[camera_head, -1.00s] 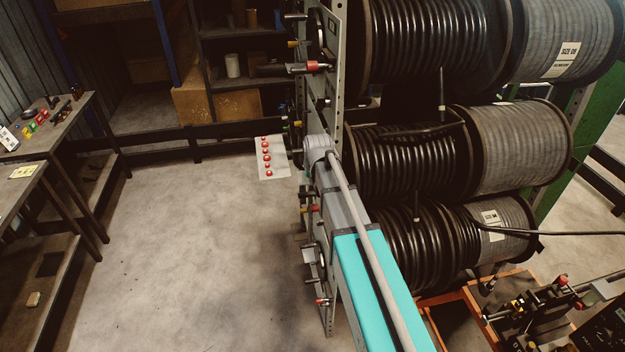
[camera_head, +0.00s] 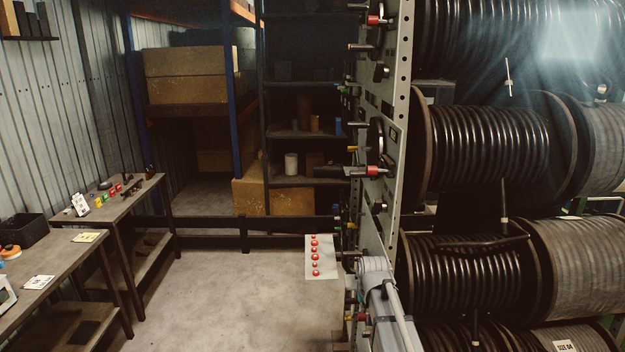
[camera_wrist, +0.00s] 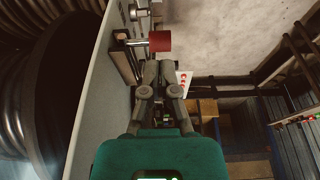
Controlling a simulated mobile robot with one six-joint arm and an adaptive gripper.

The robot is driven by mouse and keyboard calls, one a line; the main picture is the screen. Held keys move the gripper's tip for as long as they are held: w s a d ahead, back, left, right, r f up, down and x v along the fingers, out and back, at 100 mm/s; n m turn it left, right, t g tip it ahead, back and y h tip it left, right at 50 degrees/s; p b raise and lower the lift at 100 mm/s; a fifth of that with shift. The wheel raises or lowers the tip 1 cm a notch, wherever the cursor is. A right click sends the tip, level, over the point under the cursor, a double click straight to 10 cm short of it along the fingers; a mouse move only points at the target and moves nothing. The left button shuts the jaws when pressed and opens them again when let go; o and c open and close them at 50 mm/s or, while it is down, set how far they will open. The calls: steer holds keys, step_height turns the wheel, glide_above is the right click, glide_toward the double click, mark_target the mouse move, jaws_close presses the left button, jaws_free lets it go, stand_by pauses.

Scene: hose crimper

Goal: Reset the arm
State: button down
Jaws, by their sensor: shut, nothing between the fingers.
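My gripper (camera_wrist: 158,68) shows in the wrist view with its two fingers together and nothing between them. It is beside the grey upright panel (camera_wrist: 87,105), with a red-capped handle (camera_wrist: 160,41) just beyond the fingertips. I cannot tell whether the fingers touch the handle. In the head view my arm (camera_head: 377,285) enters at the bottom, alongside the grey panel (camera_head: 401,110). My gripper cannot be made out in that view.
Large hose reels (camera_head: 490,150) stand to the right of the panel. A white plate with several red buttons (camera_head: 322,257) is left of it. Work tables (camera_head: 45,268) stand at the left, shelving (camera_head: 300,133) at the back. Open floor (camera_head: 225,300) lies between.

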steer(key=s+f+g+b, duration=0.3)
steer(key=s+f+b, duration=0.9)
steer(key=s, duration=0.7)
step_height(320, 180, down, 3)
steer(key=shift+s+r+b, duration=0.15)
steer(key=shift+s+b, duration=0.05)
steer(key=shift+b, duration=0.2)
